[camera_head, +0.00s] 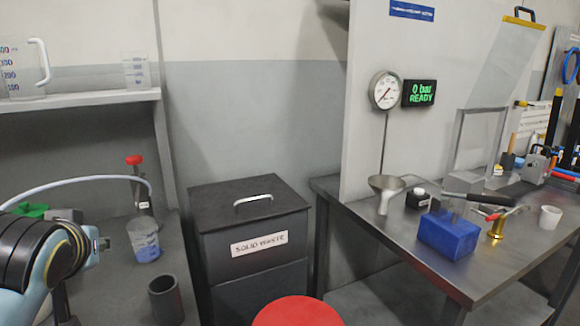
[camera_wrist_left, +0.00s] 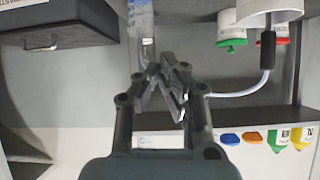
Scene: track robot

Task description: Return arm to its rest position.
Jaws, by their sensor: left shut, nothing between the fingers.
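My left arm (camera_head: 40,258) comes in at the lower left of the head view, a rounded black and pale blue-grey joint over the left bench. My left gripper (camera_wrist_left: 165,78) fills the middle of the left wrist view. Its dark fingers are together at the tips, with nothing between them. In the head view I cannot make out its fingertips. My right arm and gripper are not in view.
The left bench holds a beaker of blue liquid (camera_head: 145,240), a dark cup (camera_head: 166,299) and a red-topped stand (camera_head: 135,161). A black solid waste bin (camera_head: 250,215) stands beside it. The right bench holds a blue block (camera_head: 448,234) and a funnel (camera_head: 386,190). A red round top (camera_head: 297,312) is in front.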

